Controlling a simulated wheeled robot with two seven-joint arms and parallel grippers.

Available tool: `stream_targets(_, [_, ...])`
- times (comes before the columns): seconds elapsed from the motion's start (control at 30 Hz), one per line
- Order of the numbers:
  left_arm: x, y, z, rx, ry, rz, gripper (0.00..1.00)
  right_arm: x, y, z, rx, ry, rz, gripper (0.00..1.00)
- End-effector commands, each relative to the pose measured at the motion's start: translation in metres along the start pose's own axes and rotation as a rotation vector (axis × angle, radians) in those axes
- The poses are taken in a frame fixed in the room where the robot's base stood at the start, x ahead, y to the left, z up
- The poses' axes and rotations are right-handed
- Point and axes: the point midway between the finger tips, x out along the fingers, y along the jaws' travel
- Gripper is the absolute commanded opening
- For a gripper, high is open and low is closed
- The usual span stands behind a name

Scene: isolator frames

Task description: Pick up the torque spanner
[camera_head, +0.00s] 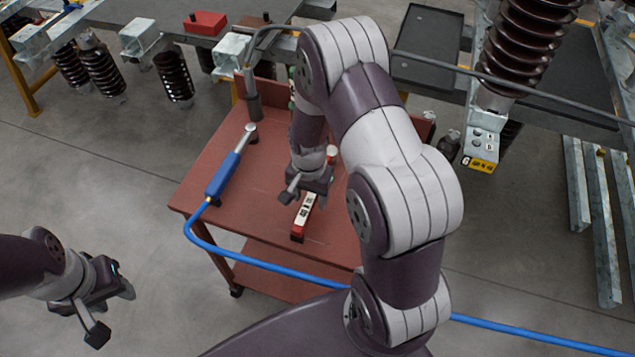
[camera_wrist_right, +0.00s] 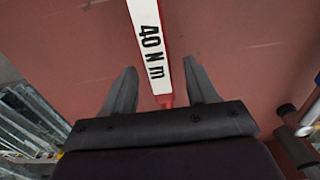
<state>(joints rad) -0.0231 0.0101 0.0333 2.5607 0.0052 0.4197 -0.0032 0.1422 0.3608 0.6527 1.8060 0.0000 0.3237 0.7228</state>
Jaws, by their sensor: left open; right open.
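The torque spanner (camera_head: 304,215) is a red bar with a white label, lying on the red-brown cart top (camera_head: 262,190). The label reads "40 N m" in the right wrist view (camera_wrist_right: 150,40). My right gripper (camera_head: 306,194) is open over the spanner and hides part of it in the head view. In the right wrist view the spanner runs between the two open fingers (camera_wrist_right: 162,84), with a visible gap on each side. My left gripper (camera_head: 112,311) is open and empty, over the floor at the lower left, away from the cart.
A blue-handled tool (camera_head: 224,172) with a blue hose (camera_head: 265,265) lies on the cart's left side. The hose runs across the cart front. A rack with dark ribbed insulators (camera_head: 173,77) and a red box (camera_head: 204,22) stands behind. Metal rails (camera_head: 597,215) are at the right.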

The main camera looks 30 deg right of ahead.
Motion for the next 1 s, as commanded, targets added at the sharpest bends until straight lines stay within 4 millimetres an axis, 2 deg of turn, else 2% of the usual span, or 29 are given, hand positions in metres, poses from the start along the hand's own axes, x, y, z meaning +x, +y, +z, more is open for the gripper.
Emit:
stream_targets(0.13, [0.0,0.0,0.0,0.0,0.0,0.0,0.43,0.02,0.0,0.0,0.0,0.0,0.0,0.57])
stream_targets(0.37, [0.0,0.0,0.0,0.0,0.0,0.0,0.43,0.022,0.0,0.0,-0.001,0.002,-0.001,0.57])
stream_targets(0.53, [0.0,0.0,0.0,0.0,0.0,0.0,0.43,0.021,0.0,0.0,-0.001,0.002,-0.001,0.02])
stream_targets(0.57, [0.0,0.0,0.0,0.0,0.0,0.0,0.43,0.021,0.0,0.0,-0.001,0.002,-0.001,0.0])
stream_targets(0.87, [0.0,0.0,0.0,0.0,0.0,0.0,0.43,0.019,-0.001,-0.001,-0.001,0.004,-0.003,0.0])
stream_targets(1.0, [0.0,0.0,0.0,0.0,0.0,0.0,0.43,0.007,-0.001,-0.002,-0.001,0.005,-0.004,0.0])
